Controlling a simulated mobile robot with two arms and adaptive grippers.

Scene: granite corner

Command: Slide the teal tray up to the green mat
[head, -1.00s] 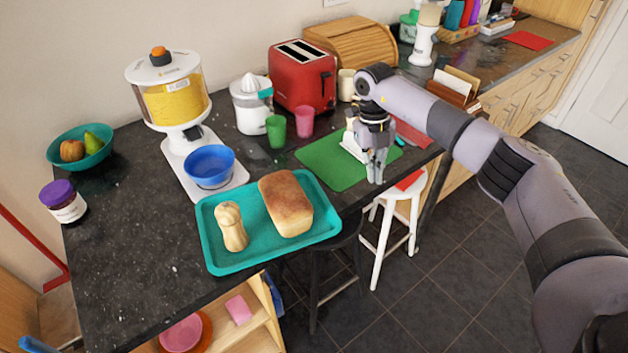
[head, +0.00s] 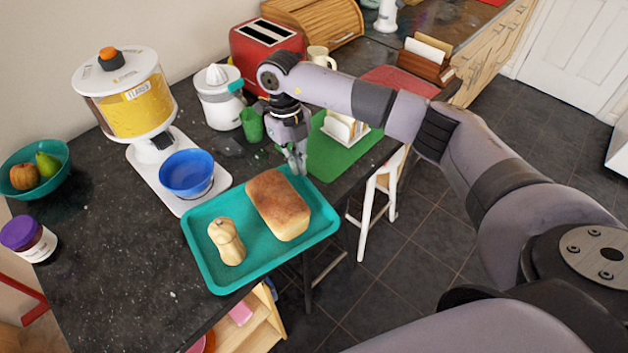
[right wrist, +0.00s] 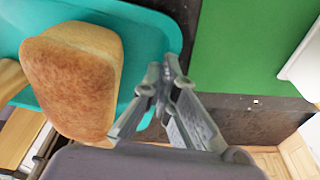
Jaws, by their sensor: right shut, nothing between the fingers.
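The teal tray (head: 205,268) lies on the dark counter, its front edge reaching out over the counter's edge. It carries a brown loaf (head: 279,205) and a pale butternut squash (head: 226,241). The green mat (head: 338,158) lies flat beyond the tray to the right. In the right wrist view a narrow dark strip of counter separates the tray (right wrist: 165,38) from the mat (right wrist: 245,50). My right gripper (head: 299,168) is shut and empty, pointing down at the tray's far right rim; its tips (right wrist: 166,78) are beside the loaf. My left gripper is out of view.
A white holder (head: 345,128) stands on the mat. A green cup (head: 251,125), a juicer (head: 217,98) and a red toaster (head: 262,45) stand behind my right gripper. A blue bowl (head: 187,174) on the dispenser's base is close to the tray's left. A white stool (head: 375,195) stands below the counter.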

